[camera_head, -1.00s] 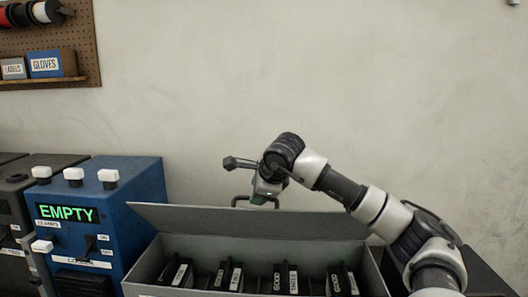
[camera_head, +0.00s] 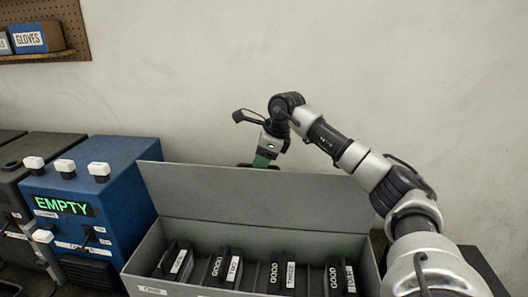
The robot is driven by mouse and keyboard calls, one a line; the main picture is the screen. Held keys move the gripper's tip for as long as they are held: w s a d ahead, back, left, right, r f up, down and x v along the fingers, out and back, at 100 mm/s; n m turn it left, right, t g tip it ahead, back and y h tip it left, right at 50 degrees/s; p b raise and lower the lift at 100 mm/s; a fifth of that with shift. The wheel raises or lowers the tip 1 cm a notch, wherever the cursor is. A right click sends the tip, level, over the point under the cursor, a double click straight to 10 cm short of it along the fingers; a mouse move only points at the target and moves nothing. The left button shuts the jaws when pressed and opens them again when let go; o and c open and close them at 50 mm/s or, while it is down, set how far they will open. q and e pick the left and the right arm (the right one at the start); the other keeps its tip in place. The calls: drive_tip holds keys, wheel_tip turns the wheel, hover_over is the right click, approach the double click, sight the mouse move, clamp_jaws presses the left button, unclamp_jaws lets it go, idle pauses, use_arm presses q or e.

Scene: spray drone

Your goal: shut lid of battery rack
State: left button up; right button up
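The battery rack is a grey open-topped box (camera_head: 150,257) at the bottom centre, with several black batteries (camera_head: 230,266) standing inside. Some battery labels read GOOD. Its grey lid (camera_head: 250,200) is open and stands up along the rear edge. My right gripper (camera_head: 262,162) is at the lid's top edge, on its far side, by a dark part that looks like the handle. The lid hides the fingertips, so I cannot tell whether they grip anything. My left gripper is not in view.
A blue unit (camera_head: 125,185) with a green EMPTY display and white knobs stands close to the rack's left. A dark unit (camera_head: 40,150) is beyond it. A pegboard shelf with a blue GLOVES box (camera_head: 38,37) hangs at upper left. A bare wall is behind.

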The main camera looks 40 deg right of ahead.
drive_tip(key=p+v, duration=0.7)
drive_tip(key=v, duration=0.5)
drive_tip(key=shift+s+a, duration=0.15)
drive_tip(key=shift+s, duration=0.2)
idle(0.7)
